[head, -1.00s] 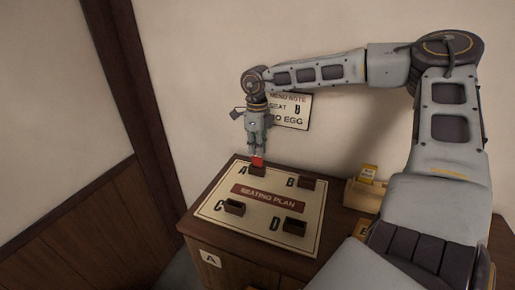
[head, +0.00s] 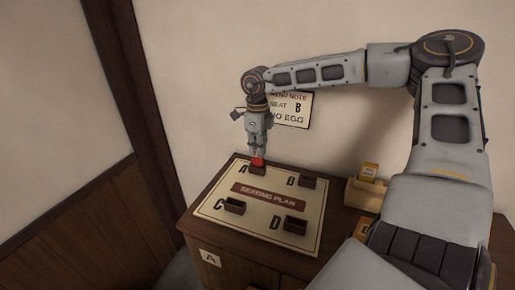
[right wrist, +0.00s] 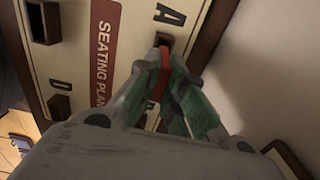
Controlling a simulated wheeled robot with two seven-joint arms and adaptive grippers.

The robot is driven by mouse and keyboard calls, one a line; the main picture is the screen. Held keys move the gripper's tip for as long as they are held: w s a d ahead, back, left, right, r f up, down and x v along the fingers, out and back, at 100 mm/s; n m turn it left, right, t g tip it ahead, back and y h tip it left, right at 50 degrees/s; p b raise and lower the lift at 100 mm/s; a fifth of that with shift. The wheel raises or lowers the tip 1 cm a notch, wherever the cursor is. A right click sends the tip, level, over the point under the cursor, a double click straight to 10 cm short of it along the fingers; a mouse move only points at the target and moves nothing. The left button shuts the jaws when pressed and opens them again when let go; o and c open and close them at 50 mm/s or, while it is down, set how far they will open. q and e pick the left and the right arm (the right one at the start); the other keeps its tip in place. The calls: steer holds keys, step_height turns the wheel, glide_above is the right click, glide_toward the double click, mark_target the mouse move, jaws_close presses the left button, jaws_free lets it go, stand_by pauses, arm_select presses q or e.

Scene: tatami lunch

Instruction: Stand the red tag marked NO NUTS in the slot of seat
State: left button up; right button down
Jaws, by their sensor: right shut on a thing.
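My right gripper (head: 257,154) is shut on a red tag (head: 257,162) above the seating plan board (head: 212,212). The tag is at the dark slot block of seat A (head: 257,170), with its lower edge at the block's top. I cannot tell how deep it sits in the slot. The right wrist view shows the red tag (right wrist: 161,82) between the green finger pads, reaching the seat A block (right wrist: 164,41). The tag's lettering is not readable. My left gripper is not in view.
The other slot blocks are B (head: 307,182), C (head: 234,206) and D (head: 294,225); they look empty. A wooden holder (head: 362,194) with yellow tags stands right of the board. A menu note (head: 291,108) hangs on the wall behind.

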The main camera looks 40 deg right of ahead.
steer(key=shift+f+b, duration=0.35)
steer(key=shift+f, duration=0.05)
stand_by(1.3)
steer(key=shift+f+b, duration=0.4)
steer(key=shift+b, duration=0.35)
stand_by(0.5)
steer(key=shift+f, duration=0.1)
stand_by(0.4)
steer(key=c, duration=0.8)
jaws_free()
steer(key=shift+r+p, duration=1.6)
steer(key=shift+r, duration=1.9)
